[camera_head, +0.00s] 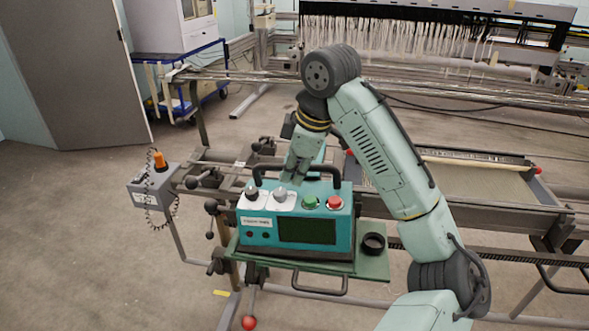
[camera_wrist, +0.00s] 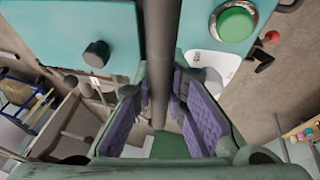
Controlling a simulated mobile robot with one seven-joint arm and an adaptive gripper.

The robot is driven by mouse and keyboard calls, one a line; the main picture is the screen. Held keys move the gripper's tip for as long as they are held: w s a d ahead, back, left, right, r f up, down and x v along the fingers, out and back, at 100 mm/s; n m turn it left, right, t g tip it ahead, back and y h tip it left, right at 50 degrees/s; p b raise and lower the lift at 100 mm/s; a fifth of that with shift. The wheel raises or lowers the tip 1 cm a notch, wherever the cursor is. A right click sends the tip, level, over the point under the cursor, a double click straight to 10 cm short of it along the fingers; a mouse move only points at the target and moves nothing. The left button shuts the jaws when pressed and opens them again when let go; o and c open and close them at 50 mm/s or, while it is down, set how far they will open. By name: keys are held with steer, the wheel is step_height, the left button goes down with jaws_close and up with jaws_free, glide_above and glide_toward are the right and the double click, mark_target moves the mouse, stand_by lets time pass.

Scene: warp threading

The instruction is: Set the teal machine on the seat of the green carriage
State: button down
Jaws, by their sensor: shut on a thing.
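The teal machine (camera_head: 262,236) is a box with a dark screen, knobs, a green and a red button and a black carry handle (camera_head: 325,167) on top. My gripper (camera_head: 298,170) is shut on this handle from above. In the wrist view, the purple finger pads of my gripper (camera_wrist: 160,95) lie on either side of the dark handle bar (camera_wrist: 162,50). The machine looks upright, over the flat green seat of the carriage (camera_head: 372,267). The machine hides most of the seat, and I cannot tell whether its underside touches it.
A black ring-shaped cup (camera_head: 373,243) is on the seat's right part, close to the machine. A grey box with an orange knob (camera_head: 153,186) stands at the left. Metal loom rails (camera_head: 470,200) run behind and to the right. The floor at the left is clear.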

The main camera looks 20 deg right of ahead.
steer(key=shift+w+d+f+y, duration=0.1)
steer(key=shift+d+f+y, duration=0.2)
steer(key=shift+f, duration=0.15)
steer(key=shift+d+f+y, duration=0.15)
steer(key=shift+f+y, duration=0.15)
steer(key=shift+f, duration=0.1)
steer(key=shift+w+d+f, duration=0.1)
steer(key=shift+d+f, duration=0.05)
steer(key=shift+d, duration=0.25)
stand_by(1.2)
steer(key=c, duration=1.5)
jaws_free()
steer(key=shift+c, duration=0.2)
steer(key=shift+f, duration=0.1)
